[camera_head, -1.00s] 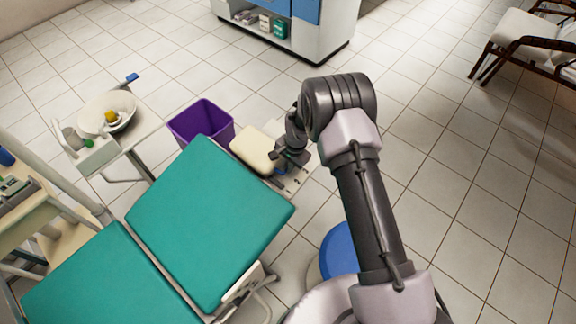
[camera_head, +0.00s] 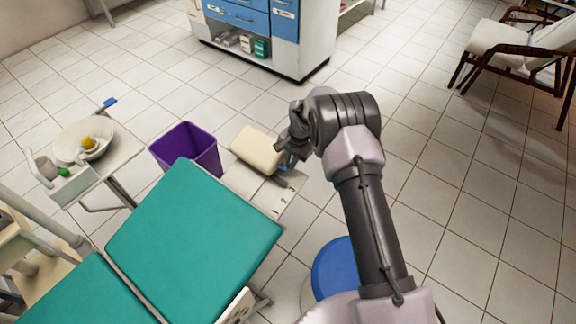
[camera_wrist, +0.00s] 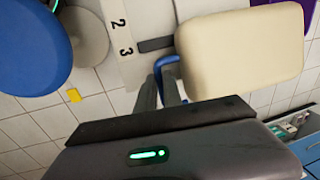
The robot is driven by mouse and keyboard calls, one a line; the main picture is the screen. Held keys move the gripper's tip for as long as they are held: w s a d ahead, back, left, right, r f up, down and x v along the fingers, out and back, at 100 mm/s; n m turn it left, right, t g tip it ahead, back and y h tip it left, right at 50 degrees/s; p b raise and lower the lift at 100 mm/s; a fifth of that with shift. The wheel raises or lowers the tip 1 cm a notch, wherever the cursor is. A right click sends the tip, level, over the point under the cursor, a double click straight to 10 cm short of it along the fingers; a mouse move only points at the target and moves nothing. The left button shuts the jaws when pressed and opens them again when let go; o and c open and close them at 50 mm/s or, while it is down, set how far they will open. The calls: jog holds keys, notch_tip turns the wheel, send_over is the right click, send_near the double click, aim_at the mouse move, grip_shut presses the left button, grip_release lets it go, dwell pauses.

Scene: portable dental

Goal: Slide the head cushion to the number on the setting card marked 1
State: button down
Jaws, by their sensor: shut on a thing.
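The cream head cushion (camera_head: 258,150) sits beyond the top edge of the green chair backrest (camera_head: 195,225), with a gap between them. It fills the upper right of the wrist view (camera_wrist: 240,48). My gripper (camera_wrist: 163,84) is shut on the blue handle (camera_wrist: 167,66) at the cushion's side; in the head view my gripper (camera_head: 285,163) partly hides this handle. A pale number strip (camera_head: 279,203) lies beside a dark slide bar. The wrist view shows 2 and 3 on the strip (camera_wrist: 113,12). I cannot make out a setting card in either view.
A purple bin (camera_head: 188,147) stands just left of the cushion. A blue stool (camera_head: 335,268) is below my arm. A basin unit (camera_head: 82,140) is at the left, a cabinet (camera_head: 318,40) at the back.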

jog(key=shift+w+r, duration=0.15)
jog(key=shift+w, duration=0.05)
jog(key=c, duration=1.5)
grip_release()
jog(key=shift+d, duration=0.15)
jog(key=r+p, duration=0.2)
jog(key=r, duration=0.3)
jog(key=s+d+r+p, duration=0.1)
jog(key=r+p, duration=0.1)
jog(key=r, duration=0.4)
jog(key=s+d+r+p, duration=0.1)
jog(key=r, duration=0.5)
jog(key=shift+d+p, duration=0.15)
jog(key=shift+p, duration=0.25)
